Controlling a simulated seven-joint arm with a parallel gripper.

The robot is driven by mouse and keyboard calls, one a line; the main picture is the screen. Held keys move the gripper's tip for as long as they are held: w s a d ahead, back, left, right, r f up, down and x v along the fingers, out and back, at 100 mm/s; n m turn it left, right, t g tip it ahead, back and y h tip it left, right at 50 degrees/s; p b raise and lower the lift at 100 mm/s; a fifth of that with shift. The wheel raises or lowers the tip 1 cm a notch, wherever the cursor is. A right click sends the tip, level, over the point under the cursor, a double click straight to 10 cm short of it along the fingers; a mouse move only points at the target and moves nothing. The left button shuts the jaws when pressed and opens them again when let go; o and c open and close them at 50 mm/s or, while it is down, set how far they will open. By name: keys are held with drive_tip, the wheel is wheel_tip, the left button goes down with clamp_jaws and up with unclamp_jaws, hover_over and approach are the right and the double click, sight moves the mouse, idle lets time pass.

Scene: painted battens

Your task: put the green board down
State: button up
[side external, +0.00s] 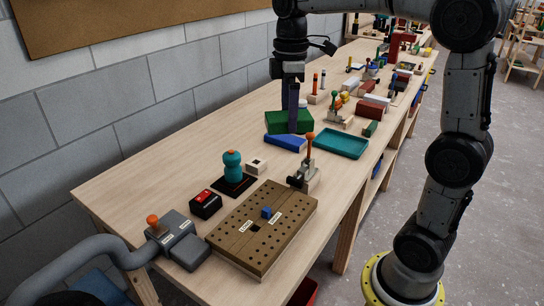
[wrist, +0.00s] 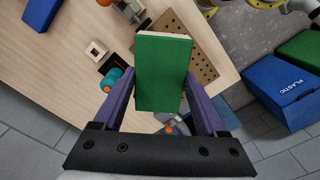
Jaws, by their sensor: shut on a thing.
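The green board (wrist: 163,75) is between the two purple fingers of my gripper (wrist: 162,88) in the wrist view, with one finger along each long side. My gripper is shut on it. Its pale end edge shows at the top. The far finger is hidden in the side view.
A blue board (side external: 285,143) lies close in front of the green board, and a teal tray (side external: 341,144) is to its right. A clamp with an orange knob (side external: 308,160) and a perforated board (side external: 264,226) are nearer. The bench's left part (side external: 180,160) is clear.

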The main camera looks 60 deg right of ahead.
drive_tip(key=w+d+m, duration=0.4)
drive_tip(key=w+d, duration=0.2)
drive_tip(key=w, duration=0.3)
drive_tip(key=m, duration=0.5)
hover_over(271, 155)
wheel_tip(271, 155, down, 21)
drive_tip(key=shift+s+r, duration=0.1)
drive_tip(key=shift+s, duration=0.05)
drive_tip(key=shift+f, duration=2.25)
drive_tip(key=shift+f, duration=0.15)
drive_tip(key=o, duration=1.3)
drive_tip(key=shift+o, duration=0.2)
